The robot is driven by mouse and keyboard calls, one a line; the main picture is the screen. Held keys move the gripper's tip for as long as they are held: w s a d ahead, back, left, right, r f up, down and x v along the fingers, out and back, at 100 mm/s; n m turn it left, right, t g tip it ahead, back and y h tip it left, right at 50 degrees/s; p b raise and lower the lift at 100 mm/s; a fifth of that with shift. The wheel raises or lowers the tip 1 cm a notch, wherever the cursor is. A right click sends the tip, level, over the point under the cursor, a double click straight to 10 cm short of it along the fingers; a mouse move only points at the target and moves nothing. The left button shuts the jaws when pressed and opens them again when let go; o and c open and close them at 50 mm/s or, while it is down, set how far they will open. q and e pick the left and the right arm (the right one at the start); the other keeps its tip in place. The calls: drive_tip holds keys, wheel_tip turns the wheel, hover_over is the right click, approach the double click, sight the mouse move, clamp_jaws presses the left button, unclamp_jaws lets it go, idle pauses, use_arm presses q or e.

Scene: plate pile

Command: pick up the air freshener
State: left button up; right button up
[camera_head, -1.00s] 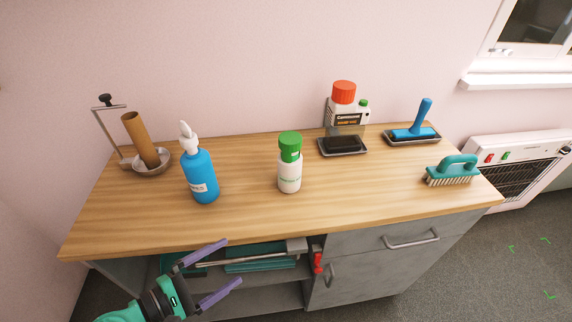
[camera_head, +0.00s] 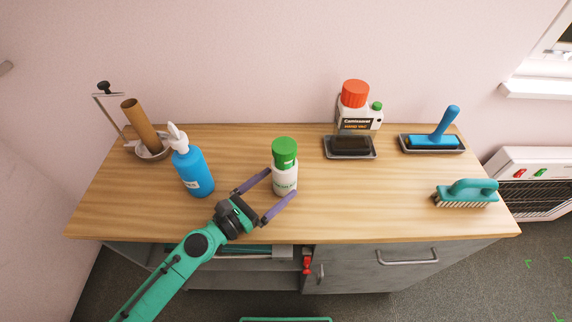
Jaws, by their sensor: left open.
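The air freshener looks to be the white bottle with a green cap (camera_head: 285,160), upright near the middle of the wooden counter. My left gripper (camera_head: 282,182) is open, with its two purple fingers pointing at the bottle's lower body from the front left. One finger tip is by the bottle's left side and the other is in front of it toward the right. I cannot tell whether either finger touches it. My right gripper does not show.
A cardboard tube (camera_head: 140,124) stands in a bowl at the far left. A red-capped container (camera_head: 356,105), black sponge tray (camera_head: 349,147), blue roller (camera_head: 440,134) and teal brush (camera_head: 467,194) are rightward.

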sight(285, 144)
use_arm(q)
drive_tip(key=p+x, duration=0.1)
drive_tip(key=x, duration=0.3)
drive_tip(key=shift+a+r, duration=0.1)
drive_tip(key=shift+r, duration=0.1)
drive_tip(key=shift+w+f, duration=0.1)
drive_tip(key=shift+f, duration=0.05)
drive_tip(key=c, duration=1.5)
wheel_tip(285, 144, up, 13)
drive_tip(key=p, duration=1)
wheel_tip(285, 144, up, 7)
drive_tip(key=shift+p, duration=0.7)
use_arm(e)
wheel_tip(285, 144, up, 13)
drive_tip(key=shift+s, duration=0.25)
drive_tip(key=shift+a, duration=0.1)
